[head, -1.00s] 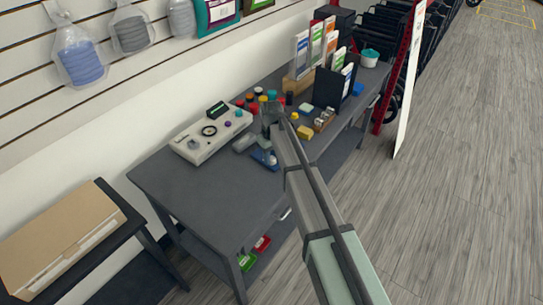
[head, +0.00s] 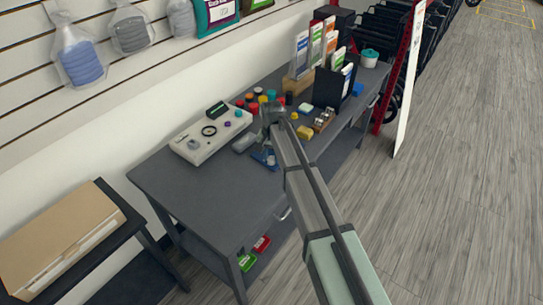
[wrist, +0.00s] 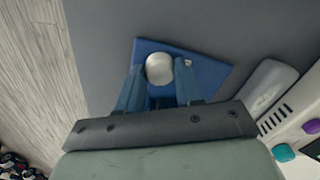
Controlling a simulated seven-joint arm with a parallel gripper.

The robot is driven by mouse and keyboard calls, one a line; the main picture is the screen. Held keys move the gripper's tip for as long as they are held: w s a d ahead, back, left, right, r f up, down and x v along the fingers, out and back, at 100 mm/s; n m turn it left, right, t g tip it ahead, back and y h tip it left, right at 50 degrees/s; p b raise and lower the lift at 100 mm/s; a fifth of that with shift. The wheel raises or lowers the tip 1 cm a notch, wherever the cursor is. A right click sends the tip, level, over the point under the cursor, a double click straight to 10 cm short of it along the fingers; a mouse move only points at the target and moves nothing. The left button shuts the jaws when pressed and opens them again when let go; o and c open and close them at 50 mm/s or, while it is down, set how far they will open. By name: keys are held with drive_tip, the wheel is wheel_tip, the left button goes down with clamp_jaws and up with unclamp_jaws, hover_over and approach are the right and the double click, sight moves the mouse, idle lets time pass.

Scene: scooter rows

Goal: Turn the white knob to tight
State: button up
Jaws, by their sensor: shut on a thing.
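The white knob (wrist: 159,67) is round and pale and sits over a blue base plate (wrist: 208,76) in the wrist view. My gripper (wrist: 160,88) has its two blue fingers on either side of the knob and is shut on it. In the head view the blue plate (head: 262,157) lies on the grey table, and my gripper (head: 270,140) is over it. The knob is hidden behind my gripper there. I cannot read any tight mark on the plate.
A light control box (head: 210,135) with knobs stands left of the plate. A grey rounded object (head: 244,143) lies between them. Several coloured caps, a yellow block (head: 304,132) and card holders stand behind. The table's (head: 205,185) front left is clear.

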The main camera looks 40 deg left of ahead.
sight(272, 158)
drive_tip(key=shift+m, duration=0.6)
drive_tip(key=o, duration=1)
drive_tip(key=shift+o, duration=0.2)
drive_tip(key=shift+r, duration=0.1)
wheel_tip(272, 158, up, 14)
drive_tip(key=shift+f, duration=0.2)
